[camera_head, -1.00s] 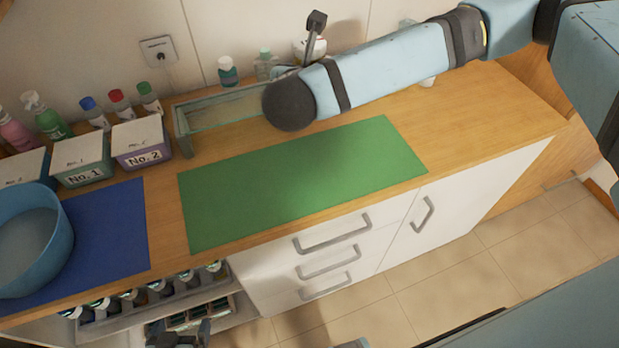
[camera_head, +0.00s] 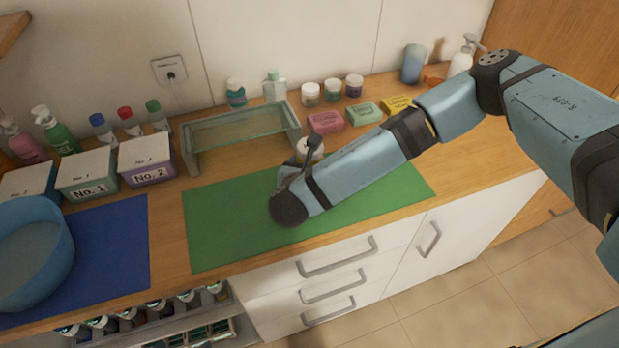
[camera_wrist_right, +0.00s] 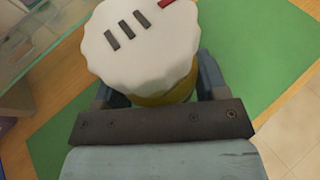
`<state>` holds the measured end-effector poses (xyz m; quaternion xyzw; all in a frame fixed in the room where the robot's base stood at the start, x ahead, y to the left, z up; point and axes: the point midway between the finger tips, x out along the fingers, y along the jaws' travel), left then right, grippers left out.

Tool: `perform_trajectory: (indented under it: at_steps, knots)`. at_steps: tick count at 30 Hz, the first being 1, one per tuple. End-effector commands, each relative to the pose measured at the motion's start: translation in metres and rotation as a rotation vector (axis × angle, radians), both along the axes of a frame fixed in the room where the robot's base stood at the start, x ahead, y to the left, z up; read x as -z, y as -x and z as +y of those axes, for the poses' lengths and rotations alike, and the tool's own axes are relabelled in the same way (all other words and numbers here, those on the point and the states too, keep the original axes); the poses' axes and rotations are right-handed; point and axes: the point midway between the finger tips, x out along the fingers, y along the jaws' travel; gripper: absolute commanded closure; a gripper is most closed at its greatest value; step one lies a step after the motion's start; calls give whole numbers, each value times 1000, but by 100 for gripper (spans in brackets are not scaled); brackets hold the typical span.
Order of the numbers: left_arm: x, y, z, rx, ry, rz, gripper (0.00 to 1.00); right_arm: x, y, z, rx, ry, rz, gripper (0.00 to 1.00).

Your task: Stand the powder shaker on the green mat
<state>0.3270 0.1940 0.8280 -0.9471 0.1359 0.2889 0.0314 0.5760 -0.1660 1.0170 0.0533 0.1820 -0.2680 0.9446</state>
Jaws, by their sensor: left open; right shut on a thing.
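The powder shaker (camera_wrist_right: 145,45) has a scalloped white lid with dark slots and a red mark, over a yellowish body. My right gripper (camera_wrist_right: 155,92) is shut around its body. In the head view the shaker (camera_head: 311,149) shows only as a pale top behind my right wrist, near the back edge of the green mat (camera_head: 235,225); its base is hidden. It looks about upright, but I cannot tell whether it touches the mat. In the wrist view the mat (camera_wrist_right: 240,50) lies below and around it. My left gripper is not in view.
A glass-topped stand (camera_head: 240,130) is behind the mat. Soap boxes (camera_head: 325,122) and jars (camera_head: 311,93) stand at the back. To the left are the No. 2 box (camera_head: 146,165), the blue mat (camera_head: 115,245) and a blue bowl (camera_head: 60,260). The mat's left part is clear.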

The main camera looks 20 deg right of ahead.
Motion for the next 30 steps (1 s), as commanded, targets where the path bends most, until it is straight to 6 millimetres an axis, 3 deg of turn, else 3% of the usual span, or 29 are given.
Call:
perform_trajectory:
  at_steps: [9, 19, 20, 22, 30]
  knots:
    - [-4, -1, 0, 0, 1, -5, 4, 40, 1, 1, -2, 2, 2, 60]
    - [-7, -2, -1, 0, 3, -11, 4, 43, 1, 0, -2, 1, 2, 60]
    - [-7, -2, -1, 0, 3, -11, 4, 43, 0, 0, -1, 0, 1, 27]
    - [-6, -2, -1, 1, 4, -10, 4, 43, 0, 0, -2, 1, 2, 11]
    - [-5, -2, -1, 1, 3, -8, 4, 42, 0, 0, -2, 1, 2, 8]
